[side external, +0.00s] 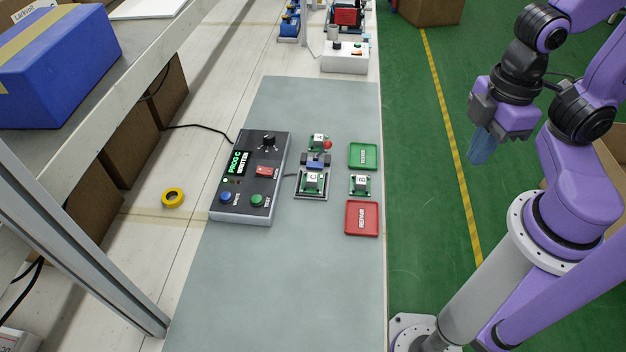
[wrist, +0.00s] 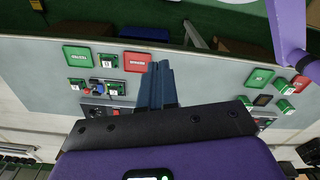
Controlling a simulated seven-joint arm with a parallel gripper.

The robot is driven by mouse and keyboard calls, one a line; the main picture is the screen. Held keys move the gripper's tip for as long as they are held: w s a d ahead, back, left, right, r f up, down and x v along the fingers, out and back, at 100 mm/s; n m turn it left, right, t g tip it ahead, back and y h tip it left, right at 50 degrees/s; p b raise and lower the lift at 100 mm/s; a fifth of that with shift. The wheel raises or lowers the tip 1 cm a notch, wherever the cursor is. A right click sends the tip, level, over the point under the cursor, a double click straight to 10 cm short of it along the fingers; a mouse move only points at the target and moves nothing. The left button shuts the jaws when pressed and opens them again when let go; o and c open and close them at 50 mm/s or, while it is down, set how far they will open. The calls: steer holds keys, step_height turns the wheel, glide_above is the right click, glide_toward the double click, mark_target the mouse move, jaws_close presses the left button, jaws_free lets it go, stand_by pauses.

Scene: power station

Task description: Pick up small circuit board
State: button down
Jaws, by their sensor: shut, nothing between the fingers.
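Small green circuit boards with white lettered blocks are on the grey mat (side external: 310,275). Board B (side external: 360,185) lies between the green tray (side external: 363,156) and the red REPAIR tray (side external: 362,218). Board C (side external: 312,181) sits on a small fixture beside the tester, and board A (side external: 319,140) is just behind it. Board B (wrist: 109,60) also shows between the trays in the wrist view. My gripper (side external: 481,150) is shut and empty, above the green floor to the right of the table. Its blue fingers (wrist: 160,72) are together in the wrist view.
The black tester box (side external: 250,178) stands left of the boards; a yellow tape roll (side external: 172,198) lies further left. A blue box (side external: 50,65) is on the shelf. Another station with boards shows at right in the wrist view. The near mat is clear.

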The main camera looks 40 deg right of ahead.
steer(key=c, duration=1.8)
jaws_free()
steer(key=o, duration=1.1)
steer(key=shift+w, duration=0.1)
steer(key=m, duration=2.2)
glide_above(312, 177)
steer(key=f, duration=2)
steer(key=shift+w+d+f, duration=0.1)
steer(key=shift+d+f, duration=0.25)
steer(key=shift+d, duration=0.05)
steer(key=shift+a+f, duration=0.2)
steer(key=shift+f, duration=1.2)
steer(key=shift+a+f, duration=0.15)
steer(key=shift+f, duration=1.2)
